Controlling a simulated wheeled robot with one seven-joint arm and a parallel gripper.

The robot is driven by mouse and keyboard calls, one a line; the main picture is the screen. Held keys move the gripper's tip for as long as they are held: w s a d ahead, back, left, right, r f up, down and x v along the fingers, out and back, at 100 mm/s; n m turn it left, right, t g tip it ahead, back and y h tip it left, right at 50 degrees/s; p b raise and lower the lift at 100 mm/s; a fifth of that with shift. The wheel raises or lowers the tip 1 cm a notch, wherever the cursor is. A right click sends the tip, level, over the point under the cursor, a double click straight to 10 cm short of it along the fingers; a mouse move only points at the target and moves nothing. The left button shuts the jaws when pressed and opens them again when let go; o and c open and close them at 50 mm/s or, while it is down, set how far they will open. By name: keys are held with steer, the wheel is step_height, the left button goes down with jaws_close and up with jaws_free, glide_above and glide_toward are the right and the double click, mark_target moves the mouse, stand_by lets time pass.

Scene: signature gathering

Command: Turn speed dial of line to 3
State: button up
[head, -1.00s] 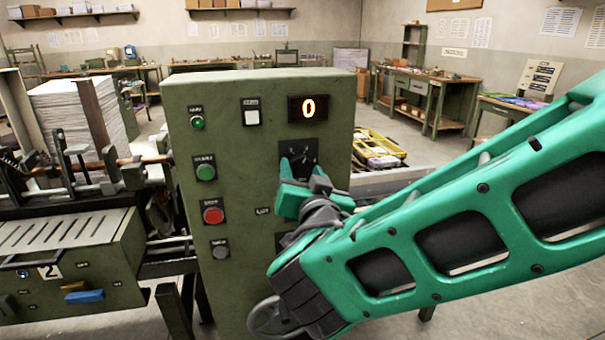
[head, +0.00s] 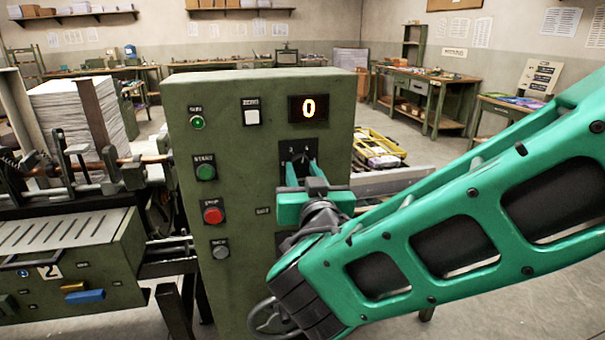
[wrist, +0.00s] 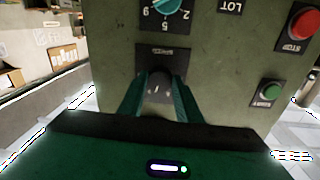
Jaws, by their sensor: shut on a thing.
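The green control cabinet (head: 235,270) stands in front of me. A black dial plate (head: 299,148) is on its upper right, under a display (head: 308,108) that reads 0. My gripper (head: 301,171) is at this plate. In the wrist view, my gripper (wrist: 158,100) is shut on a dark dial knob (wrist: 158,84), one green finger on each side. The plate's lettering is too small to read, and the knob's setting cannot be told. A second, teal dial (wrist: 172,6) with numbers around it sits beside the LOT label; my gripper hides it in the head view.
The cabinet also bears a green START button (head: 205,172), a red STOP button (head: 213,215), a grey button (head: 220,252) and a white button (head: 252,117). A handwheel (head: 265,318) is low on the front. A paper stack (head: 82,120) stands left.

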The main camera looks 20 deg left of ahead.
steer(key=n, duration=0.4)
steer(key=shift+d+f+n+y, duration=0.15)
steer(key=shift+n+y, duration=0.15)
steer(key=shift+w+n, duration=0.1)
steer(key=shift+n, duration=2.1)
steer(key=shift+d, duration=0.1)
steer(key=o, duration=1)
steer(key=shift+o, duration=0.2)
steer(key=v, duration=1)
steer(key=shift+s+d, duration=0.25)
